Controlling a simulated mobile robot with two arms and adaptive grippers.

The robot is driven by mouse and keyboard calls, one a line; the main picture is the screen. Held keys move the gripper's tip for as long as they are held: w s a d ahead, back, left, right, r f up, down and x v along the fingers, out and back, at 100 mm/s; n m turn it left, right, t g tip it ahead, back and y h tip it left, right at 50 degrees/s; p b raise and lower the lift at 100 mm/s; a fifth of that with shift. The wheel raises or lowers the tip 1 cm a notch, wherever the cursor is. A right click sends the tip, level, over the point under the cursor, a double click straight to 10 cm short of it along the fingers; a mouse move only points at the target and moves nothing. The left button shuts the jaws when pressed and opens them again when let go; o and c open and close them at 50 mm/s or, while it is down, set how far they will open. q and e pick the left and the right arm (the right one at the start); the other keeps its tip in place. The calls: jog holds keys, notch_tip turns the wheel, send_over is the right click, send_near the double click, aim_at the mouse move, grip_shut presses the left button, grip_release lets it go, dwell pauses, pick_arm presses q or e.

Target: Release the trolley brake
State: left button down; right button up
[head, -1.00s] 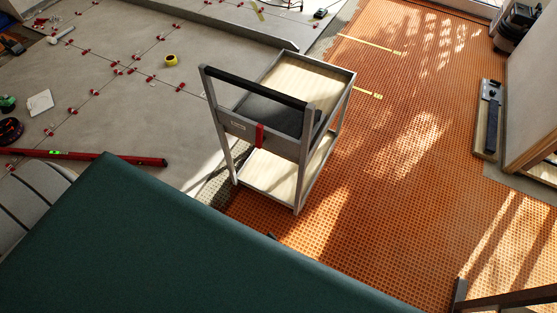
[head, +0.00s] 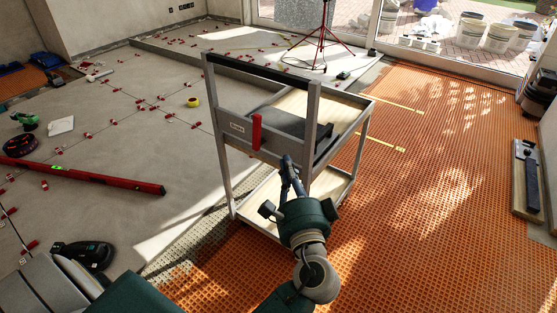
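The trolley (head: 222,150) stands in the middle of the head view, with a grey frame, a black push bar (head: 258,72) and two pale wooden shelves. A red lever (head: 256,132), apparently the brake, sits upright on its grey front panel. My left gripper (head: 288,172) is in front of the trolley, below and right of the red lever and apart from it in the picture. My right gripper is not in view.
A red tripod (head: 322,45) stands at the back.

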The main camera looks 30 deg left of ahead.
aim_at(280, 139)
pick_arm(q)
jog(key=shift+s+a+b+x, duration=0.1)
jog(key=shift+s+a+x, duration=0.25)
jog(key=shift+x, duration=1.7)
jog(key=shift+s+a+b+x, duration=0.15)
jog(key=shift+s+a+x, duration=0.15)
jog(key=shift+x, duration=1.8)
jog(key=shift+s+a+b+x, duration=0.1)
jog(key=shift+s+a+x, duration=0.2)
jog(key=shift+x, duration=1.75)
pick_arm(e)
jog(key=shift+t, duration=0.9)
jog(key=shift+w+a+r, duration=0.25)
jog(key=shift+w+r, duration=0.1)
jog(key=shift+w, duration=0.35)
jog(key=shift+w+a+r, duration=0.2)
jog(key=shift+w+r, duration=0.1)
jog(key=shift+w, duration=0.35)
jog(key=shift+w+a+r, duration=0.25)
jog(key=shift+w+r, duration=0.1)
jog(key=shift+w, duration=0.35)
